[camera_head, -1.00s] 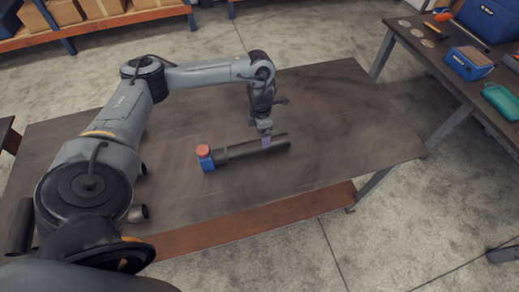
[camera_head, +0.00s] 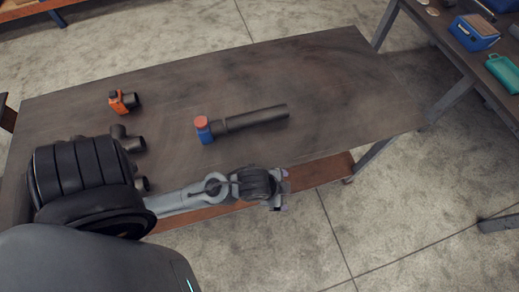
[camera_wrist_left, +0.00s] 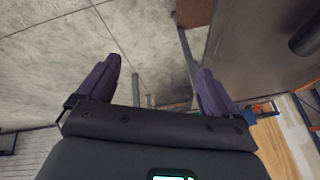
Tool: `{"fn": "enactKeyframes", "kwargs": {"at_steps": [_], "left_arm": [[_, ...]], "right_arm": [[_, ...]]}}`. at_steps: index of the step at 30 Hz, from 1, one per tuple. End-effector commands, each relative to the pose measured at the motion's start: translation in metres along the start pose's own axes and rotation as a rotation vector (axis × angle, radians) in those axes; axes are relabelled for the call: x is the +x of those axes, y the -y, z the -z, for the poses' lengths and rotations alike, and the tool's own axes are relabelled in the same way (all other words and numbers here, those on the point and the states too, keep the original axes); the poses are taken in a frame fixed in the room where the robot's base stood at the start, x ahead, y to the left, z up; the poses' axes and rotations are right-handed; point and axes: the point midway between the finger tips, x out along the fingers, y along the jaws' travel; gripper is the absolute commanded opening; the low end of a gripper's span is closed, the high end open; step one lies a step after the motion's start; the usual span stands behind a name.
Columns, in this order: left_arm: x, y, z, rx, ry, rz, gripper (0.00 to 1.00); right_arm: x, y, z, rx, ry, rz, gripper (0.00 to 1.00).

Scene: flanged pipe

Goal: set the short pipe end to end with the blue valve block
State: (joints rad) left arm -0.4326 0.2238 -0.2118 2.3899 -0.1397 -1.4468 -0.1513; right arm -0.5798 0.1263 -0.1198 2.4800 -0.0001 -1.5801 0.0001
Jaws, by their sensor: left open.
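The blue valve block (camera_head: 203,132) with its red cap stands on the table in the head view. The dark short pipe (camera_head: 252,118) lies to its right, in line with it. Its left end appears to meet the block; I cannot see any gap. My left gripper (camera_head: 284,192) is beyond the table's front edge, clear of both. The left wrist view shows its two purple fingers (camera_wrist_left: 157,82) spread apart with nothing between them. My right gripper is not in view.
On the left of the brown table (camera_head: 330,90) sit an orange valve fitting (camera_head: 122,102) and a dark tee fitting (camera_head: 128,140). A pipe end (camera_head: 142,184) shows beside my arm. A side table at right holds a blue box (camera_head: 474,32) and a green case (camera_head: 503,73).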

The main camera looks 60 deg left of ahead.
Motion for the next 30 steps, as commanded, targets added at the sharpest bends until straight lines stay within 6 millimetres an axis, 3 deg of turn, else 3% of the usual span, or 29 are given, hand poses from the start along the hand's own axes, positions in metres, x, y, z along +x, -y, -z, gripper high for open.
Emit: {"fn": "enactKeyframes", "kwargs": {"at_steps": [3, 9, 22, 26, 30], "left_arm": [[-0.014, -0.003, -0.037, -0.258, 0.096, -0.023, 0.94], [-0.024, -0.004, -0.062, -0.430, 0.164, -0.031, 0.94], [-0.030, -0.003, -0.059, -0.434, 0.166, -0.031, 0.94], [-0.045, 0.001, -0.052, -0.433, 0.166, -0.031, 0.94], [-0.074, 0.008, -0.039, -0.432, 0.166, -0.031, 0.94]], "right_arm": [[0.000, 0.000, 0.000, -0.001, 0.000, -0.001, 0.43], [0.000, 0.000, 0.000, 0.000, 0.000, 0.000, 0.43], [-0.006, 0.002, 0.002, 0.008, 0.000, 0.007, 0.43], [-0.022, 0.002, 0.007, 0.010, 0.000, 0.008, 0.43], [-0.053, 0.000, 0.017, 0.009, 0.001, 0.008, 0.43]]}}
